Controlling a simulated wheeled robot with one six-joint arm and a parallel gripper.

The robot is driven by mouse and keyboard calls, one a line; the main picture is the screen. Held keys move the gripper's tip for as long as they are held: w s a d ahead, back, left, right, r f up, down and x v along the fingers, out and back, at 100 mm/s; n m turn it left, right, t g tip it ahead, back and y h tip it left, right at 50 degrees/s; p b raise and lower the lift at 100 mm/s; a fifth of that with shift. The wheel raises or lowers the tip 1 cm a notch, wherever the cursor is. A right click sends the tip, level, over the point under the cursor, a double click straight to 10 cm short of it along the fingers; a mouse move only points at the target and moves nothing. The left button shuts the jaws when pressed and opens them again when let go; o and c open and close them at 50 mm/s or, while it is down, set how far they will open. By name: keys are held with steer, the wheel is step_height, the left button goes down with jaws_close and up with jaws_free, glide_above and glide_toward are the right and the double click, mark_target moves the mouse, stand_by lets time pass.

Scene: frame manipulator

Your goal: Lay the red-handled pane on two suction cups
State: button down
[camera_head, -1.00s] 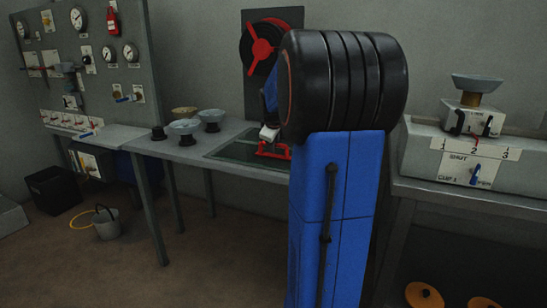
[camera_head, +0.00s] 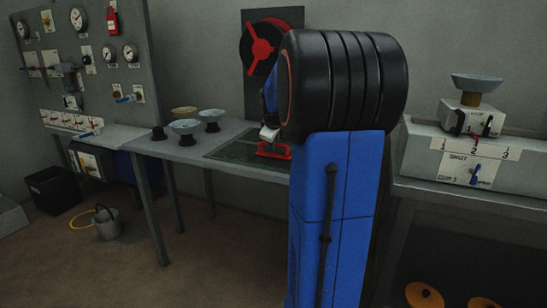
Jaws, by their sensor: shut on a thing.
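The pane (camera_head: 235,149) is a dark flat sheet with a red handle (camera_head: 274,152). It lies at or just above the grey table top; I cannot tell if there is a gap. My gripper (camera_head: 268,138) is shut on the red handle, partly hidden behind my own arm. Left of the pane stand several suction cups: a pale blue-grey one (camera_head: 185,127), another (camera_head: 211,117) behind it to the right, and a tan one (camera_head: 184,111). The right end of the pane is hidden by my arm.
A gauge panel (camera_head: 90,60) is at the left. A red-spoked wheel (camera_head: 262,47) is behind the table. At the right, a numbered unit (camera_head: 470,155) carries another cup (camera_head: 478,83). A bucket (camera_head: 107,225) is on the floor.

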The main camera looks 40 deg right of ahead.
steer(key=shift+r, duration=0.15)
step_height(320, 180, up, 10)
steer(key=shift+f, duration=0.2)
steer(key=shift+r, duration=0.1)
stand_by(0.4)
